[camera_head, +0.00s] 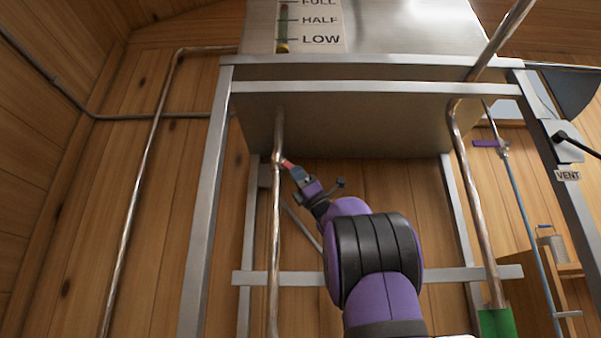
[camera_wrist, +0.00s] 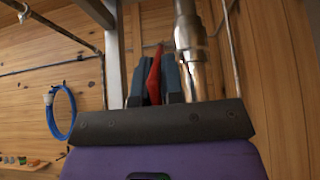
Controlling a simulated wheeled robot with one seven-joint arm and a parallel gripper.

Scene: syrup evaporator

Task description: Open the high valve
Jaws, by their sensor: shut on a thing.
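A red valve handle (camera_head: 287,164) sits on a copper pipe (camera_head: 277,220) that drops from the underside of the metal tank (camera_head: 340,125). The handle points down and right from the pipe. My gripper (camera_head: 294,171) reaches up from below and is shut on this handle. In the wrist view the red handle (camera_wrist: 154,78) lies between the two dark fingers (camera_wrist: 155,88), just left of the metal valve body (camera_wrist: 187,30). The fingers hide part of the handle. How far the valve is turned cannot be told.
A steel frame (camera_head: 207,200) with a crossbar (camera_head: 445,275) surrounds my arm. A second copper pipe (camera_head: 473,200) runs down at right to a green part (camera_head: 495,322). A purple handle (camera_head: 487,143) is on a pipe further right. A blue hose loop (camera_wrist: 62,112) hangs on the wall.

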